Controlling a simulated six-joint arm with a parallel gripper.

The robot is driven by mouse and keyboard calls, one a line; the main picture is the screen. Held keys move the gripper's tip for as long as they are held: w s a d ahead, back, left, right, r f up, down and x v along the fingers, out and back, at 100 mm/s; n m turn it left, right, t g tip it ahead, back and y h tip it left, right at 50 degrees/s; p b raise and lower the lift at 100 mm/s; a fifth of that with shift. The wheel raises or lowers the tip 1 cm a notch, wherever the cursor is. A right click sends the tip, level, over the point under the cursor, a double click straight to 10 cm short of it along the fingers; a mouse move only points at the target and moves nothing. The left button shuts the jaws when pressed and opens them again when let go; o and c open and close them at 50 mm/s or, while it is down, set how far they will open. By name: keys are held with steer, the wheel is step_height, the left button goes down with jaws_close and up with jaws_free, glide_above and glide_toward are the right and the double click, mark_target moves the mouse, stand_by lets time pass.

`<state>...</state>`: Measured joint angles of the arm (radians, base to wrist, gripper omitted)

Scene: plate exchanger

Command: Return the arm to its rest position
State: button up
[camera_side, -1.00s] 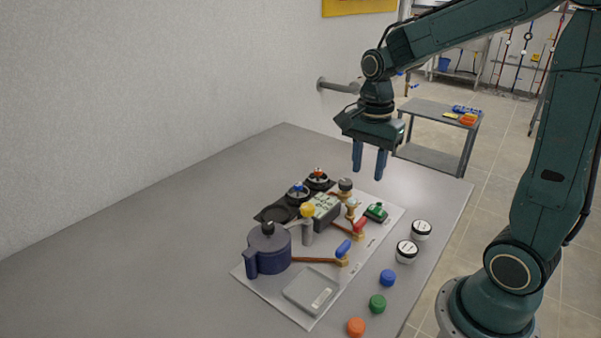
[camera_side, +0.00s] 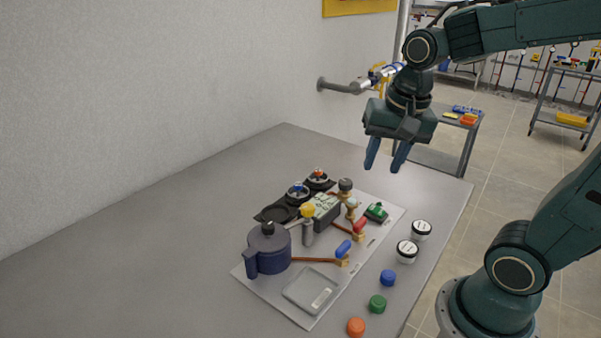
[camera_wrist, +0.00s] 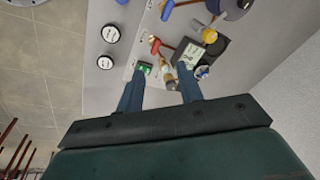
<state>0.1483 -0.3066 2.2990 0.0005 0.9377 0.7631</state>
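My gripper (camera_side: 387,163) is raised above the far right part of the grey table (camera_side: 170,225), clear of everything on it. Its two blue fingers are apart with nothing between them. In the wrist view the fingers of my gripper (camera_wrist: 161,88) also stand apart, and the table objects lie well beyond them. My arm reaches in from the right in the side view.
A white board (camera_side: 300,316) carries a dark blue pot (camera_side: 270,252), blue-handled (camera_side: 343,248) and red-handled (camera_side: 360,225) levers, dials, and a green part (camera_side: 376,212). Blue, green and orange caps and two white-topped jars (camera_side: 407,250) line the right edge. A wall pipe (camera_side: 340,86) is behind.

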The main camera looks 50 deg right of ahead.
steer(key=s+a+r+n+t, duration=0.2)
steer(key=s+a+n+t, duration=0.1)
steer(key=s+n, duration=0.4)
steer(key=n, duration=0.3)
steer(key=shift+s+a+r, duration=0.15)
steer(key=shift+s+a, duration=0.1)
steer(key=shift+a, duration=0.15)
steer(key=shift+w, duration=0.1)
stand_by(0.6)
